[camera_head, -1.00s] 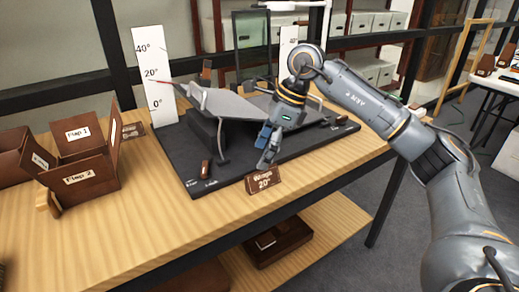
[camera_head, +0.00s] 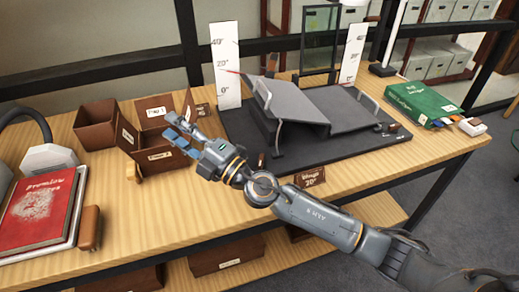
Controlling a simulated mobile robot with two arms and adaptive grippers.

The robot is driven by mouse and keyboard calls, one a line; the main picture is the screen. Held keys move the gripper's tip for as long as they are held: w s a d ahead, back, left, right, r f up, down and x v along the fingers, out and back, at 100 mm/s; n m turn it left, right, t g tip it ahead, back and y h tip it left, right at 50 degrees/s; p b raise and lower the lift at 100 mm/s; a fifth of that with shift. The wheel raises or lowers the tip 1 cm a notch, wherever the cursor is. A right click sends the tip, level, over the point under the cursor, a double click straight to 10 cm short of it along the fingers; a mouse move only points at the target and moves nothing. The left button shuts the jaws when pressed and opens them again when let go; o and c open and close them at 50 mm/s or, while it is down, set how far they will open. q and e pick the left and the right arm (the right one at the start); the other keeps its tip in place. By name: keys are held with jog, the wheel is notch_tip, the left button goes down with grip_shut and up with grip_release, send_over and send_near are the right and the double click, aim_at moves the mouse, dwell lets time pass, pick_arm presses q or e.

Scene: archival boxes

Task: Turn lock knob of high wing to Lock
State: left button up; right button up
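The dark wing stand (camera_head: 345,152) sits on the wooden table. Its left wing (camera_head: 290,101) slopes, with a red pointer tip (camera_head: 234,72) near the 20° mark of the left white scale (camera_head: 226,66). The right wing (camera_head: 343,108) lies to its right. A small brown knob (camera_head: 262,161) stands at the base's front left, and another brown piece (camera_head: 393,127) at its right end. Knob lettering is too small to read. My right gripper (camera_head: 173,128) is left of the stand, before the flap box, with blue-tipped fingers apart and nothing between them. My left gripper is out of view.
A brown flap box (camera_head: 155,160) and an open brown box (camera_head: 96,125) stand left of the stand. A red book (camera_head: 38,210) lies at far left, a green box (camera_head: 420,101) at right. A "Wings 20°" sign (camera_head: 311,177) stands at the front edge.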

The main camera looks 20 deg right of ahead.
jog(key=d+m+t+h+p, duration=0.35)
jog(key=m+h, duration=0.55)
jog(key=m, duration=0.4)
jog(key=m+g+h+p, duration=0.5)
jog(key=m+g+h, duration=0.5)
jog(key=m, duration=0.8)
send_near(260, 163)
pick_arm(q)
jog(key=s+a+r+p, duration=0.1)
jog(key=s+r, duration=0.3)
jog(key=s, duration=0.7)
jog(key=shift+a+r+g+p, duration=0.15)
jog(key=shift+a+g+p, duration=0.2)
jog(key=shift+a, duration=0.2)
pick_arm(e)
jog(key=w+d+f, duration=0.1)
jog(key=w, duration=0.1)
jog(key=w+d+f+t+h, duration=0.1)
jog(key=w+f, duration=0.1)
jog(key=w+f+t, duration=0.1)
jog(key=w+f, duration=0.1)
jog(key=shift+w+d+f+n+h, duration=0.2)
jog(key=shift+d+f+n+h, duration=0.1)
jog(key=shift+d, duration=0.1)
jog(key=shift+c, duration=0.2)
grip_shut()
